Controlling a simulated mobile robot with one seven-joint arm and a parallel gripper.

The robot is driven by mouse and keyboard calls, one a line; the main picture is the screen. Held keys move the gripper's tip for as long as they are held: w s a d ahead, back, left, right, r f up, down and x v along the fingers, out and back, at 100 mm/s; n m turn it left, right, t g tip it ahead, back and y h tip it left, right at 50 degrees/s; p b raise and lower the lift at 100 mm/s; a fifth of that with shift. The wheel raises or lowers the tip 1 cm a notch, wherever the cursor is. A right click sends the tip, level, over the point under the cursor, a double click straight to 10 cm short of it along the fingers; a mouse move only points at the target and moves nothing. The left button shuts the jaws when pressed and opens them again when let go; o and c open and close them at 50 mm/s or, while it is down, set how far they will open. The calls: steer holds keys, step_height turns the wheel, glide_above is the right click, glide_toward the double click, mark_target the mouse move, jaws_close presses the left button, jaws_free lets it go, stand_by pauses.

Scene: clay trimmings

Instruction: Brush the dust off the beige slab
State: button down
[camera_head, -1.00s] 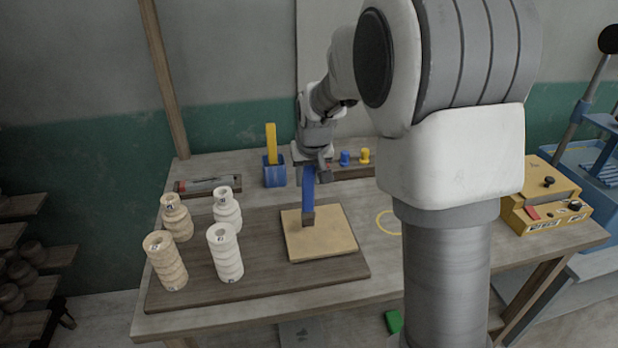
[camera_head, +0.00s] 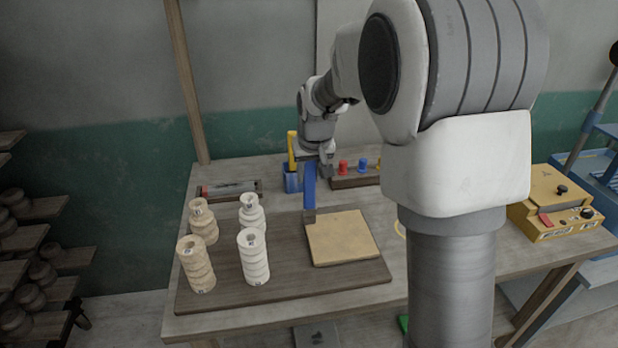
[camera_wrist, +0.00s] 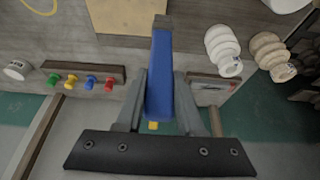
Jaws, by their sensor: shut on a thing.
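The beige slab (camera_head: 345,240) lies flat on a dark board on the table. Part of it also shows at the top of the wrist view (camera_wrist: 125,14). My gripper (camera_head: 313,163) is shut on the handle of a blue brush (camera_head: 310,186), which hangs down with its brown bristle end low. In the wrist view the brush (camera_wrist: 160,80) sits between my fingers. The bristle end is at the slab's back left corner; I cannot tell whether it touches. No dust can be made out on the slab.
Several stacked cream and tan ringed pieces (camera_head: 254,258) stand on the dark board (camera_head: 290,292) left of the slab. Behind are a blue cup (camera_head: 292,183) with a yellow handle in it, a peg rack (camera_head: 350,183) and a tray (camera_head: 230,189). A yellow box (camera_head: 552,205) stands right.

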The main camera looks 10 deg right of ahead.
steer(key=shift+r+p, duration=1.2)
steer(key=shift+r, duration=0.9)
